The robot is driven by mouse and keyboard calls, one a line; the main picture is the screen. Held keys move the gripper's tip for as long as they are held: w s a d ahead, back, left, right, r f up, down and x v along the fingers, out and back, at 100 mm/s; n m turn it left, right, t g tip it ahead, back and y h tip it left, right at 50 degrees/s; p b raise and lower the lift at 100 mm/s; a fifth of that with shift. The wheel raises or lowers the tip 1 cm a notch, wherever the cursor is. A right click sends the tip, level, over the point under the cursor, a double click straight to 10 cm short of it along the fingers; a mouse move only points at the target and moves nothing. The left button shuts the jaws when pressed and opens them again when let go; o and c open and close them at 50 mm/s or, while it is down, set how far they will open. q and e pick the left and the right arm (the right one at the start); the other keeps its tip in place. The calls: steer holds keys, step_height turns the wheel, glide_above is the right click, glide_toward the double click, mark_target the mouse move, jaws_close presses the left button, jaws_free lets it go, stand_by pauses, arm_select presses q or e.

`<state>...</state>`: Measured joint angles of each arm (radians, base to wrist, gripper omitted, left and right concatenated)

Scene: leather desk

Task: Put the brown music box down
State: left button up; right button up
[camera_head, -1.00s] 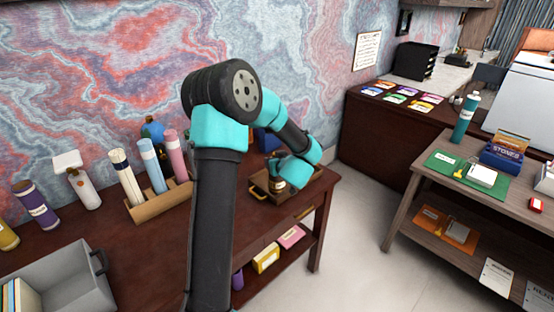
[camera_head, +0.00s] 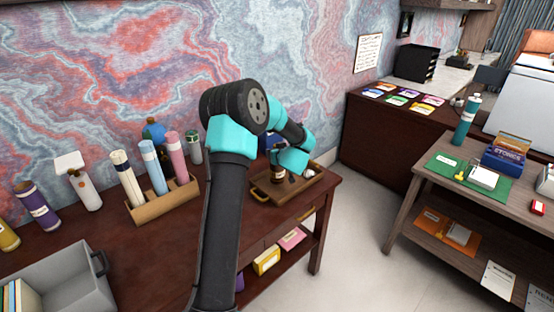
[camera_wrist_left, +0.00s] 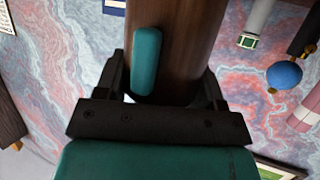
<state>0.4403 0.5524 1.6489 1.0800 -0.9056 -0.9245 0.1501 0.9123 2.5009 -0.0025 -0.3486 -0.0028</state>
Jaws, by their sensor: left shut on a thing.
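The brown music box (camera_wrist_left: 195,45) fills the space between the two dark fingers of my left gripper (camera_wrist_left: 164,84) in the left wrist view. The fingers are shut on its sides. A teal rounded piece (camera_wrist_left: 146,62) lies across its near face. In the head view my left arm reaches over the dark wooden table to a wooden tray (camera_head: 258,197) with brass handles. My teal wrist hides most of the gripper and the box there, and I cannot tell whether the box touches the tray. My right gripper is not in view.
A wooden rack (camera_head: 163,202) with several tubes stands left of my arm. A grey bin (camera_head: 70,275) is at the front left. The table's right edge is close to the tray.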

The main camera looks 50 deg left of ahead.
arm_select(q)
steer(key=shift+f, duration=1.4)
steer(key=shift+d+f, duration=0.1)
steer(key=shift+f, duration=0.05)
steer(key=o, duration=1.4)
steer(key=v, duration=1.2)
steer(key=shift+s, duration=0.1)
